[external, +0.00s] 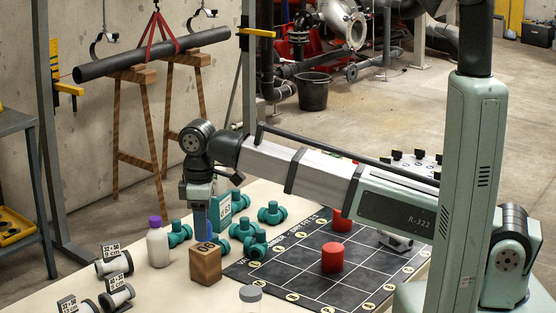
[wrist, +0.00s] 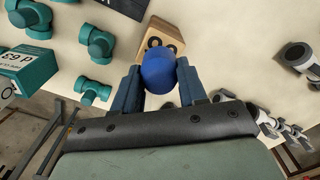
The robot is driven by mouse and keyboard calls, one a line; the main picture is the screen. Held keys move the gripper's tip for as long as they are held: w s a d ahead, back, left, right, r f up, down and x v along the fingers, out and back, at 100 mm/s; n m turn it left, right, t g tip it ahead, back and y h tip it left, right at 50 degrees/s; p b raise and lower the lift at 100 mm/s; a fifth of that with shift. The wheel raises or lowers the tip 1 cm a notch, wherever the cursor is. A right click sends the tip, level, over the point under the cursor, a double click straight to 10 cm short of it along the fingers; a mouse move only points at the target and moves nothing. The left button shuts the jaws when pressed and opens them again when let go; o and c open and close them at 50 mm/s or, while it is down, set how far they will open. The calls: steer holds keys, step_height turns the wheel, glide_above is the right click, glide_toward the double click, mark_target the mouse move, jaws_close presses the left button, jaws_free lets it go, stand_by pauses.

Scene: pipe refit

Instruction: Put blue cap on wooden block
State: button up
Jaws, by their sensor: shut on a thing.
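My gripper (wrist: 159,72) is shut on the blue cap (wrist: 158,76), which sits between its two fingertips in the wrist view. The wooden block (wrist: 160,37) shows just beyond the cap there and is partly covered by it. My gripper (external: 203,230) points down above the block's far side in that view. The cap is hard to make out from the fingers there. Whether cap and block touch cannot be told.
A white bottle with a purple top (external: 158,246) stands left of the block. Several teal pipe fittings (external: 255,243) lie behind it. A dark grid mat (external: 300,280) with red cylinders (external: 332,257) is at right. A grey disc (external: 251,293) lies in front.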

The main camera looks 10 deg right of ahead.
steer(key=shift+f, duration=1)
steer(key=shift+f, duration=0.15)
steer(key=o, duration=1)
step_height(320, 180, up, 12)
steer(key=shift+r, duration=0.15)
steer(key=shift+w, duration=0.1)
